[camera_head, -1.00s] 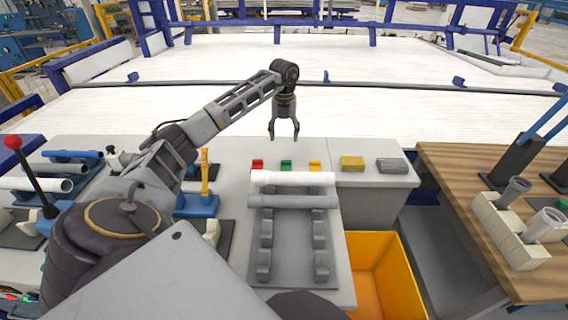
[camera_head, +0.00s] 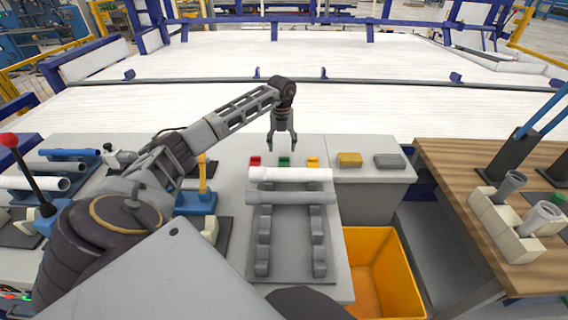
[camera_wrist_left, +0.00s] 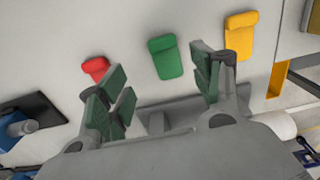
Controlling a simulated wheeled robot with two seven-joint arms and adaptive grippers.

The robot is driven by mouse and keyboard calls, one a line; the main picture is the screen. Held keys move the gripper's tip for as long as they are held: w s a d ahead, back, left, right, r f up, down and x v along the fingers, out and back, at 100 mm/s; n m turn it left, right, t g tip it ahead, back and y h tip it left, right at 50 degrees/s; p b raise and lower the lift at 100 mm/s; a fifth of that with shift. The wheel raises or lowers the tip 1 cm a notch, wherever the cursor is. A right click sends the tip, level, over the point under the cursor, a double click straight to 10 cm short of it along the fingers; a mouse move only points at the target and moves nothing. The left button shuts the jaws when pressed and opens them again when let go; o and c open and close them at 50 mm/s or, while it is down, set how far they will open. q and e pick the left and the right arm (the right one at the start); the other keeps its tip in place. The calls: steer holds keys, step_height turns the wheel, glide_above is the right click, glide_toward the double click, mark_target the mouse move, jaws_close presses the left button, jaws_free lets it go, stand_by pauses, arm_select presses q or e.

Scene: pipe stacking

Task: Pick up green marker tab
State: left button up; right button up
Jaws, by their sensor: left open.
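The green marker tab (camera_head: 284,162) lies on the grey table between a red tab (camera_head: 255,161) and a yellow tab (camera_head: 313,162). In the left wrist view the green tab (camera_wrist_left: 165,57) lies flat beyond the gap between my fingers. My left gripper (camera_head: 283,150) is open and empty, pointing down just above and behind the green tab. Its green-padded fingers (camera_wrist_left: 160,95) also show in the left wrist view, with the red tab (camera_wrist_left: 95,68) near the left finger and the yellow tab (camera_wrist_left: 240,36) beyond the right finger. My right gripper is not in view.
A white pipe (camera_head: 290,174) and a grey pipe (camera_head: 291,197) lie across a grey rack (camera_head: 265,235) just in front of the tabs. Yellow and grey blocks (camera_head: 349,159) (camera_head: 389,161) sit to the right. An orange bin (camera_head: 400,275) stands lower right.

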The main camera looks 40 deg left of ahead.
mark_target(284, 162)
arm_select(q)
steer(key=shift+f, duration=1)
steer(key=shift+f, duration=0.1)
steer(key=shift+w+d+f, duration=0.15)
steer(key=shift+f, duration=1.1)
steer(key=shift+w+d+f, duration=0.1)
steer(key=shift+f, duration=1.15)
steer(key=shift+c, duration=0.2)
steer(key=c, duration=0.9)
